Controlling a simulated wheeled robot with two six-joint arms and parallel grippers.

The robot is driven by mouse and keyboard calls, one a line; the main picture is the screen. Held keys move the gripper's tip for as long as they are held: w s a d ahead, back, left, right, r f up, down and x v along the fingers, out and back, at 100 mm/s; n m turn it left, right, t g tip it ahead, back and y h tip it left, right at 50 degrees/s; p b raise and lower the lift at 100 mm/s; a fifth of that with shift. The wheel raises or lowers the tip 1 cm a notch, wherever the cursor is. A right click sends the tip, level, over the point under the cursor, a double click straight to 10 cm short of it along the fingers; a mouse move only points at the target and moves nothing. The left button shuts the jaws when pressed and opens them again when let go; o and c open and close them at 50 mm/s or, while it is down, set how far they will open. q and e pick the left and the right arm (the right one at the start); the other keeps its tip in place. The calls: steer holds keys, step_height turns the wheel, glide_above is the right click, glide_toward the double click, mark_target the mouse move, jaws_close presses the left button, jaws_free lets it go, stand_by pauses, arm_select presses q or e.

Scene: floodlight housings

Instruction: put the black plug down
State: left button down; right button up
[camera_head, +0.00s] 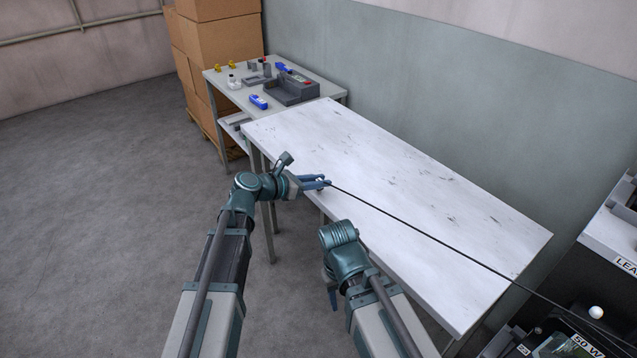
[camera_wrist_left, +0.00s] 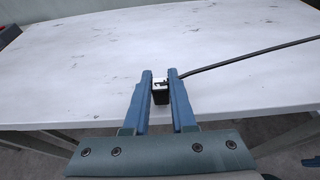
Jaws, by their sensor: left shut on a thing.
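My left gripper (camera_head: 322,183) is shut on the black plug (camera_wrist_left: 160,95) at the near left edge of the white worktable (camera_head: 420,210). In the left wrist view the plug is a small black block with a pale metal-like end, between the two blue fingers (camera_wrist_left: 160,82). A black cable (camera_head: 420,231) runs from it across the table toward the lower right. Whether the plug touches the tabletop I cannot tell. My right arm is bent low in front of the table; its gripper (camera_head: 332,297) is mostly hidden behind the arm.
The worktable is bare apart from the cable. A smaller table (camera_head: 228,82) behind holds a grey tray (camera_head: 291,90), blue items and small bottles. Cardboard boxes (camera_head: 222,45) stand behind it. A dark unit with labels (camera_head: 585,345) is at the lower right.

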arm_select(q)
steer(key=shift+f, duration=0.2)
steer(key=c, duration=0.7)
jaws_free()
steer(key=shift+r, duration=0.1)
steer(key=shift+c, duration=0.2)
steer(key=shift+r, duration=0.1)
steer(key=shift+s+a+r, duration=0.1)
steer(key=shift+a+r, duration=0.05)
steer(key=shift+r, duration=0.05)
steer(key=p+v, duration=0.4)
steer(key=v, duration=0.8)
steer(key=s+d+f+m+g+y, duration=0.5)
steer(key=s+d+f+m+g, duration=0.25)
steer(key=s+f+m, duration=0.65)
steer(key=s+a+m+g+y, duration=0.1)
steer(key=s+a+m+y, duration=0.3)
steer(key=m, duration=1.1)
steer(key=s+y, duration=0.2)
steer(key=y, duration=0.1)
steer(key=shift+f+y, duration=0.25)
steer(key=shift+y, duration=0.15)
